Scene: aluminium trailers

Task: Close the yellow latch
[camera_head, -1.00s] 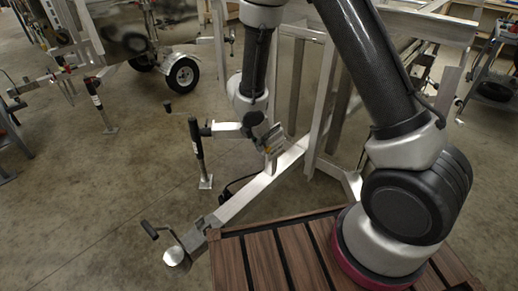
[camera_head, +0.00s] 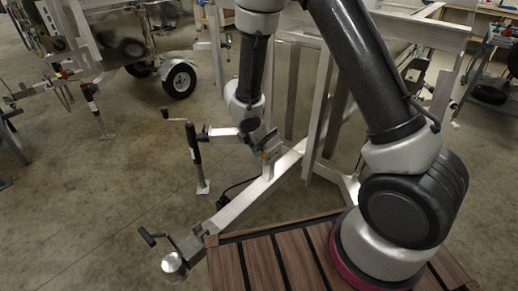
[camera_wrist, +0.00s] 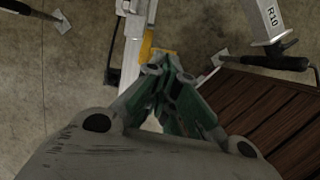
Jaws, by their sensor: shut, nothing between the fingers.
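The yellow latch (camera_wrist: 146,46) shows in the wrist view as a small yellow piece on the side of the aluminium trailer beam (camera_wrist: 132,60). My gripper (camera_wrist: 162,62) has its fingers together and empty. Its tips are at the lower right end of the yellow piece, overlapping it in the picture; I cannot tell if they touch. In the head view my gripper (camera_head: 270,147) is low over the trailer's tongue (camera_head: 243,203), beside a short upright, and the latch is too small to make out clearly.
A jack (camera_head: 194,155) stands left of the tongue, with the coupler (camera_head: 174,265) at its near end. Trailer frame posts (camera_head: 318,110) rise right of my gripper. A slatted wooden deck (camera_head: 285,262) is in front.

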